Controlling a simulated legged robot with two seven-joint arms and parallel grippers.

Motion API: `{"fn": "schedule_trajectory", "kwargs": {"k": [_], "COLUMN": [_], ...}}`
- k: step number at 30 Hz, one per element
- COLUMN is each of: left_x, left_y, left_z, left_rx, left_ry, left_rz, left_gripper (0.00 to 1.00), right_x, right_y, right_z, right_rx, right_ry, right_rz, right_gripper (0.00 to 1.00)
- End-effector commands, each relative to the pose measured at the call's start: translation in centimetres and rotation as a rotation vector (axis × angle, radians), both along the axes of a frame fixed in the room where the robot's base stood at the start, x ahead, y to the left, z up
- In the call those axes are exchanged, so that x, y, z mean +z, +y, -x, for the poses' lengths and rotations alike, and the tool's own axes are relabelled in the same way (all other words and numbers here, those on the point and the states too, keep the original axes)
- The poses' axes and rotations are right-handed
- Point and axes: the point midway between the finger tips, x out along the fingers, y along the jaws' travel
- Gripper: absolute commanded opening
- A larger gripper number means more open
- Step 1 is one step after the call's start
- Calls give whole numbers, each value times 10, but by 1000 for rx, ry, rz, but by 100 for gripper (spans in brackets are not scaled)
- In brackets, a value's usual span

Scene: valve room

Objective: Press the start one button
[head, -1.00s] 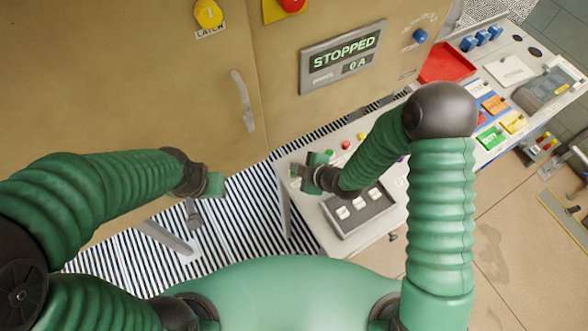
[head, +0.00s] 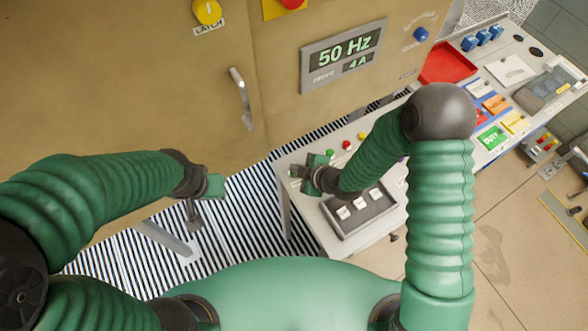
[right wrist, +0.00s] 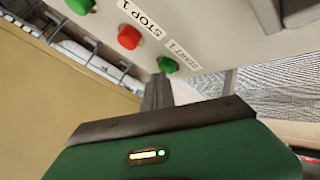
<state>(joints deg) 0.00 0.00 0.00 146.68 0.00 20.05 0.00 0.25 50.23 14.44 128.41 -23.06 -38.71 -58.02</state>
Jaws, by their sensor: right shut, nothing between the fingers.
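The start one button is a green knob (right wrist: 167,64) beside the label "START 1" in the right wrist view. The cabinet display (head: 342,56) reads "50 Hz" and "4 A". My left gripper (head: 194,212) hangs over the striped floor, away from the desk; its jaw opening is unclear.
Another green button (right wrist: 80,6) lies beyond the red one. A dark panel with several white switches (head: 360,210) is on the near desk. A red tray (head: 448,62) stands farther back. The tan cabinet (head: 130,80) with a metal handle (head: 241,98) fills the left.

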Motion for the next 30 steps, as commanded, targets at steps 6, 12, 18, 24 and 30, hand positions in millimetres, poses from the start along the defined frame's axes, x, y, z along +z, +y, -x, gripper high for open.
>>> {"fn": "schedule_trajectory", "kwargs": {"k": [6, 12, 18, 24, 30], "left_x": [2, 11, 12, 13, 26], "left_y": [0, 0, 0, 0, 0], "left_z": [0, 0, 0, 0, 0], "left_rx": [0, 0, 0, 0, 0], "left_ry": [0, 0, 0, 0, 0], "left_rz": [0, 0, 0, 0, 0], "left_gripper": [36, 36, 36, 36, 36], "right_x": [2, 15, 18, 18, 35], "right_y": [0, 0, 0, 0, 0], "right_z": [0, 0, 0, 0, 0], "right_rx": [0, 0, 0, 0, 1], "right_ry": [1, 0, 1, 1, 0], "right_rz": [1, 0, 1, 1, 1], "right_gripper": [0, 0, 0, 0, 0]}}
